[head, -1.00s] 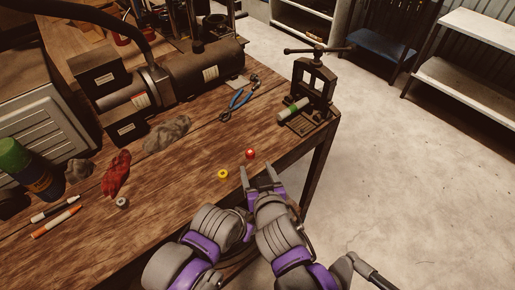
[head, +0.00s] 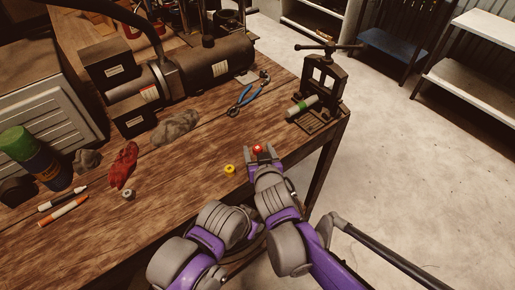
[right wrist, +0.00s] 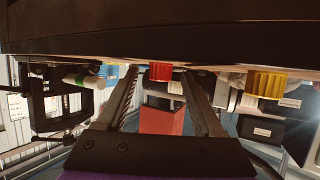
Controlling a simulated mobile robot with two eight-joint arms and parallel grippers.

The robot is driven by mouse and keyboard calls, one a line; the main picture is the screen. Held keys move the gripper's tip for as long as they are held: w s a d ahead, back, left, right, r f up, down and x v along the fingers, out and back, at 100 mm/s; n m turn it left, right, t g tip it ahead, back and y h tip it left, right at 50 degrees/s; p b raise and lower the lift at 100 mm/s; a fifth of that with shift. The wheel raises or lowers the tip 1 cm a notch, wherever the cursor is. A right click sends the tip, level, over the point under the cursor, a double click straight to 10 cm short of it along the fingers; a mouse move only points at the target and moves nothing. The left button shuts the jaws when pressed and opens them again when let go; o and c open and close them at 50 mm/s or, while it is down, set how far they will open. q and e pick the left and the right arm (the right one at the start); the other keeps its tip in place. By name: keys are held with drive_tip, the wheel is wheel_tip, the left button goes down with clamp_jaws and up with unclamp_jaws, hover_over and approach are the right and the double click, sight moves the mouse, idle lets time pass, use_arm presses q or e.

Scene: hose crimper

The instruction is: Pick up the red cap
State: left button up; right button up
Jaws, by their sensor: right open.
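The red cap (head: 257,149) stands on the wooden table near its front edge. My right gripper (head: 262,153) is open, with its fingertips low at the table and the cap between or just in front of them. In the right wrist view, which looks inverted, the red cap (right wrist: 160,72) shows between the two open fingers (right wrist: 163,88), apart from both. I cannot tell how deep it sits between them. My left gripper is not in view.
A yellow cap (head: 230,169) stands just left of the gripper. Blue-handled pliers (head: 240,101), a press (head: 325,82) with a green-banded cylinder (head: 301,106), a grey rag (head: 176,127) and a red glove (head: 123,164) lie farther off. The table edge is close on the right.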

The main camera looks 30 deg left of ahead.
clamp_jaws()
idle(0.3)
